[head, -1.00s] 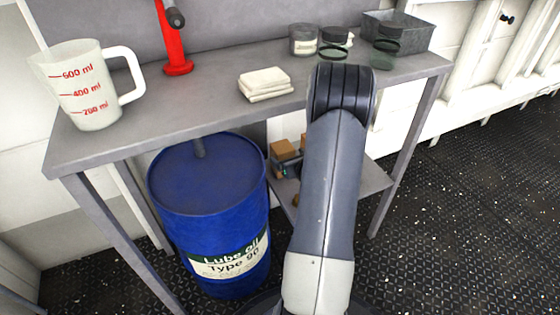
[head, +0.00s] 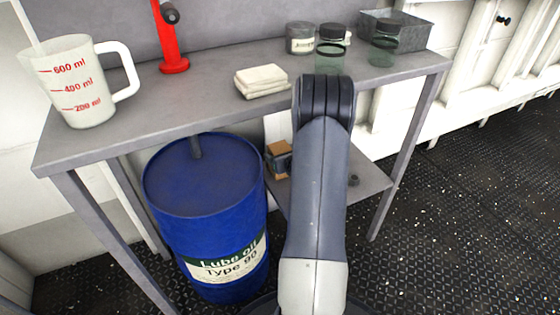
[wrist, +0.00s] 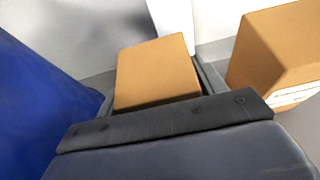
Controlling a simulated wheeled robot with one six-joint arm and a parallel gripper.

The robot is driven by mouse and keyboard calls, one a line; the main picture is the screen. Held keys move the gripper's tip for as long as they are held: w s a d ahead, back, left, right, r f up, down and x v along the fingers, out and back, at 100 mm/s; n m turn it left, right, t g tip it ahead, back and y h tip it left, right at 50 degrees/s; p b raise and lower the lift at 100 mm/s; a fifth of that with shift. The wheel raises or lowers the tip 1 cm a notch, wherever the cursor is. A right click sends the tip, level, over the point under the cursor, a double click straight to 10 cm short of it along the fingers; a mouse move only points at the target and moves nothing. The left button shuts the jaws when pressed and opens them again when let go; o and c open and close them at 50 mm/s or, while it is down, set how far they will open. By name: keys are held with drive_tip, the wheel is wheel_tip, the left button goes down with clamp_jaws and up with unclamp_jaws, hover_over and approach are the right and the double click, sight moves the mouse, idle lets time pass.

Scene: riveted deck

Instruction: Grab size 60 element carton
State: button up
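In the wrist view a plain brown carton (wrist: 155,72) sits between the two fingers of my gripper (wrist: 158,88), just ahead of the palm. The fingers are spread, one along each side of it; I see no clear grip on it. A second brown carton (wrist: 272,50) with a white label stands to the right, outside the fingers. No size marking is readable on either. In the head view a carton (head: 277,150) shows on the lower shelf beside the drum, with part of my gripper (head: 279,165) in front; my arm hides much of the shelf.
A blue lube oil drum (head: 205,215) stands close left of the gripper and also shows in the wrist view (wrist: 38,100). The worktop (head: 200,95) above holds a measuring jug (head: 85,85), folded cloths (head: 262,80), jars and a grey bin (head: 412,35). Open floor lies right.

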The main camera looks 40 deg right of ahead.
drive_tip(key=c, duration=0.7)
